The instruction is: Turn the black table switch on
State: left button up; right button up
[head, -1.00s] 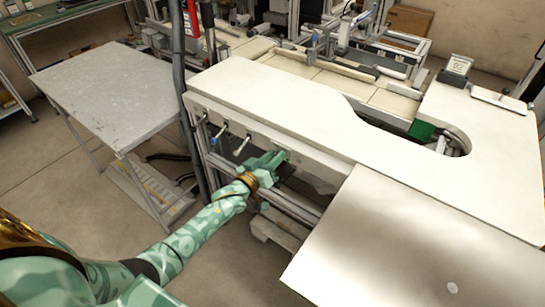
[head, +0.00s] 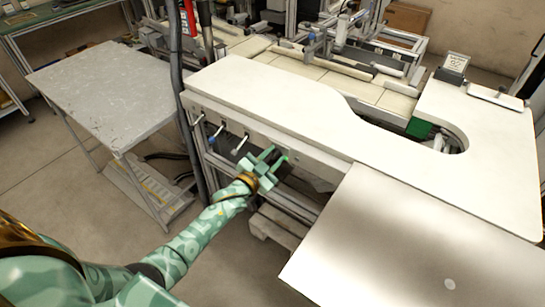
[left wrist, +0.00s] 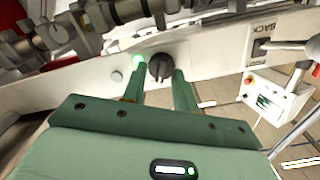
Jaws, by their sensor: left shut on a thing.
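The black table switch (left wrist: 160,67) is a dark round knob on the pale front panel of the white table. In the left wrist view it sits between the two green fingertips of my left gripper (left wrist: 159,73). The gripper is shut on it, with a finger on either side. In the head view my left gripper (head: 271,158) is at the table's front side panel, its two fingers side by side, and the switch cannot be made out there. A bright green spot shows by the left fingertip; I cannot tell whether it is a lamp. My right gripper is not in view.
The white table (head: 270,95) has several small levers on its front panel, left of my gripper. A sloping metal sheet (head: 420,235) lies to the right. A grey side table (head: 105,92) stands at the left. A dark upright post and cable are close to the table's left end.

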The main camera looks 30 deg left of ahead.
pick_arm(q)
jog(key=shift+m, duration=0.7)
jog(key=o, duration=1)
jog(key=s+p, duration=0.1)
jog(key=s, duration=0.4)
jog(key=s+a, duration=0.1)
jog(key=s, duration=0.4)
jog(key=s+a+p, duration=0.1)
jog(key=s, duration=0.5)
jog(key=shift+s+p, duration=0.1)
jog(key=shift+p, duration=0.2)
